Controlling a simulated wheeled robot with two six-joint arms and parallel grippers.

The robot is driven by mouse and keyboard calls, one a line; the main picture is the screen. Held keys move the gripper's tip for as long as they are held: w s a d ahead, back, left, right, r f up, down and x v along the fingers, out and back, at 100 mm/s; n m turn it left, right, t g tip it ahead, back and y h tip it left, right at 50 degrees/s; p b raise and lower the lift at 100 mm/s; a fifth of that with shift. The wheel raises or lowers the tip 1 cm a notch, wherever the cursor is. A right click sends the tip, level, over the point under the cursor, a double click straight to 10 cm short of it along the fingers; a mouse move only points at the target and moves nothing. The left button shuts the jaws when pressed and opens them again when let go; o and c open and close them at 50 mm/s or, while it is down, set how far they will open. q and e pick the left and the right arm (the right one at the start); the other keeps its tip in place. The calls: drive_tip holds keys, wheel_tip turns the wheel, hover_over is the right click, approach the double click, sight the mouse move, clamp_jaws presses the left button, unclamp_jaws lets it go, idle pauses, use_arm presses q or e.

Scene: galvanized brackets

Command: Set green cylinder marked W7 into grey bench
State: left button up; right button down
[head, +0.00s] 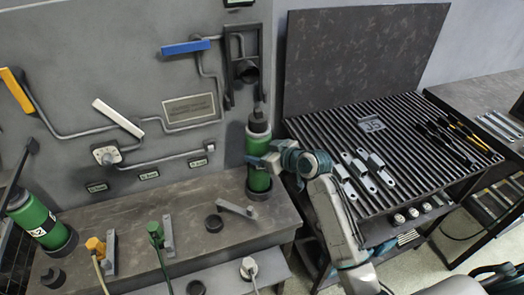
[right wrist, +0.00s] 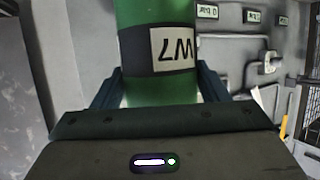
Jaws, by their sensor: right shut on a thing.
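The green cylinder marked W7 (head: 259,144) stands upright at the right end of the grey bench (head: 190,193), with a dark cap on top. Its lower end meets a dark round ring (head: 258,194) on the bench top; I cannot tell how deep it sits. My right gripper (head: 262,163) is shut around its middle from the right. In the right wrist view the cylinder (right wrist: 158,22) is between the two fingers, and its W7 label appears upside down. My left gripper is not in view.
Another green cylinder (head: 38,222) stands at the bench's left end. Pipes with levers run along the wall behind. A slatted table (head: 365,190) with metal brackets is at right.

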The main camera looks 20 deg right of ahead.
drive_tip(key=shift+f, duration=0.1)
drive_tip(key=shift+f+b, duration=1.1)
drive_tip(key=shift+f, duration=0.3)
drive_tip(key=shift+c, duration=1.2)
unclamp_jaws()
drive_tip(key=shift+o, duration=0.4)
drive_tip(key=shift+s, duration=0.1)
drive_tip(key=b+v, duration=0.2)
drive_tip(key=v, duration=0.8)
drive_tip(key=shift+s+d+b, duration=0.15)
drive_tip(key=shift+s+b, duration=0.15)
drive_tip(key=shift+s, duration=0.05)
